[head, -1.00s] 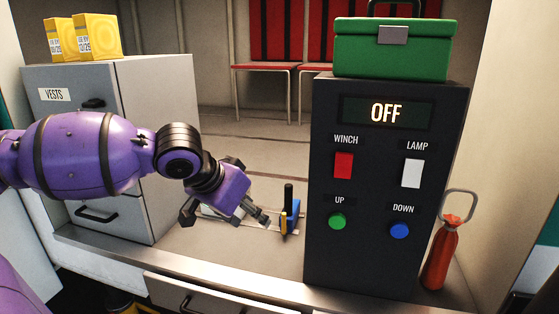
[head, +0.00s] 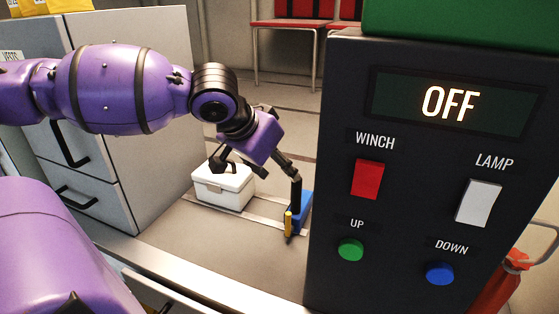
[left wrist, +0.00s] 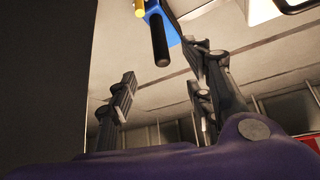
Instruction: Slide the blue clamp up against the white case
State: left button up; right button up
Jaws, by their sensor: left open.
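The blue clamp (head: 304,207) stands on the bench just left of the control box, with an upright black handle and a yellow part. The white case (head: 222,188) sits left of it, with a gap of bare bench between them. My left gripper (head: 278,174) is open above and behind that gap, one finger close to the clamp's handle. In the left wrist view the clamp (left wrist: 171,24) is at the top, its handle pointing between the spread fingers; contact cannot be told. The white case (left wrist: 262,9) is at the upper right. My right gripper is out of view.
The dark control box (head: 345,270) stands close on the clamp's right, partly hiding it. A grey cabinet (head: 150,110) is at the left. Pale strips run along the bench by the clamp and case. The red bottle (head: 495,285) is at the far right.

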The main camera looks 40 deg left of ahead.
aim_at(293, 184)
pick_arm(q)
jog(key=b+x, duration=0.2)
jog(key=x, duration=0.3)
jog(key=shift+f, duration=0.25)
jog(key=b+x, duration=0.4)
jog(key=shift+w+f, duration=0.25)
jog(key=shift+f, duration=0.05)
jog(key=shift+w+f+b, duration=0.5)
jog(key=shift+w+b, duration=0.05)
jog(key=shift+b, duration=0.2)
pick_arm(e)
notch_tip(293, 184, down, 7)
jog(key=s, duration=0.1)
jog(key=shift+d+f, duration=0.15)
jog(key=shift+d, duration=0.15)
pick_arm(q)
jog(key=shift+r, duration=0.1)
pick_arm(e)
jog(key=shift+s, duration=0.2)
pick_arm(q)
grip_shut()
